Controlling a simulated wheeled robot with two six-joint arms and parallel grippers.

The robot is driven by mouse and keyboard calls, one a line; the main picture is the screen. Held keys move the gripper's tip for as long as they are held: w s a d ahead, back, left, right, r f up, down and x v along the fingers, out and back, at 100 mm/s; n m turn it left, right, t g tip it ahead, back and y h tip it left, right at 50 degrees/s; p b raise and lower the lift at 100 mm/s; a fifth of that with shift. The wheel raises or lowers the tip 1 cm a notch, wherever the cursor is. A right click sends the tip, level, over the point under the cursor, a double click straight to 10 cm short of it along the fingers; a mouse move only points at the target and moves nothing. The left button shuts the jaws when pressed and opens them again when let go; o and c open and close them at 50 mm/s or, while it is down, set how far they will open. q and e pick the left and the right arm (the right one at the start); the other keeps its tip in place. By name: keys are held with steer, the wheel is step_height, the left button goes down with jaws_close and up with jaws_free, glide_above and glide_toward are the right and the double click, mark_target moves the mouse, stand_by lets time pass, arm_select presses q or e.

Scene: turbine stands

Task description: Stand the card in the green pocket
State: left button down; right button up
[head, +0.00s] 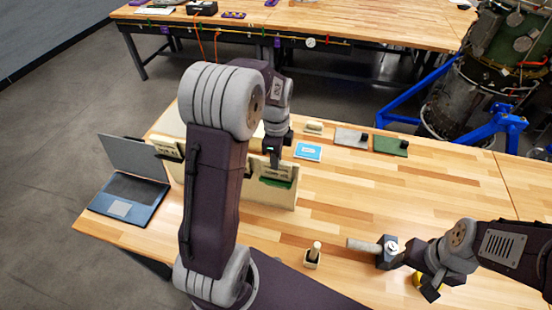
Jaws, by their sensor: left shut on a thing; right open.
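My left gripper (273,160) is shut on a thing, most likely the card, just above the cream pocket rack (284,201). The held thing is mostly hidden by the fingers and too small to make out. The green pocket (279,183) is on the right part of the rack, directly below the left fingertips. I cannot tell whether the held thing reaches into it. My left forearm hides the middle of the rack. My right gripper (424,287) is open, low over the table at the right, beside a small yellow thing (418,278).
A laptop (122,200) stands left of the rack. A mallet (364,246) and a small block with a peg (312,258) are at the front. A blue-and-white piece (308,151), a grey plate (350,138) and a green plate (388,146) lie behind. The right middle is clear.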

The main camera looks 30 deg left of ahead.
arm_select(q)
steer(key=shift+s+f, duration=0.15)
steer(key=shift+f, duration=0.5)
arm_select(e)
steer(key=shift+f, duration=0.2)
arm_select(q)
steer(key=c, duration=1.3)
jaws_free()
steer(key=shift+s+d, duration=0.1)
steer(key=shift+s, duration=0.05)
steer(key=shift+s+r, duration=0.1)
steer(key=shift+r, duration=0.05)
arm_select(e)
steer(key=shift+s, duration=0.2)
arm_select(q)
steer(key=shift+w, duration=0.35)
arm_select(e)
steer(key=shift+w, duration=0.25)
arm_select(q)
steer(key=shift+s, duration=0.1)
arm_select(e)
steer(key=shift+s, duration=0.1)
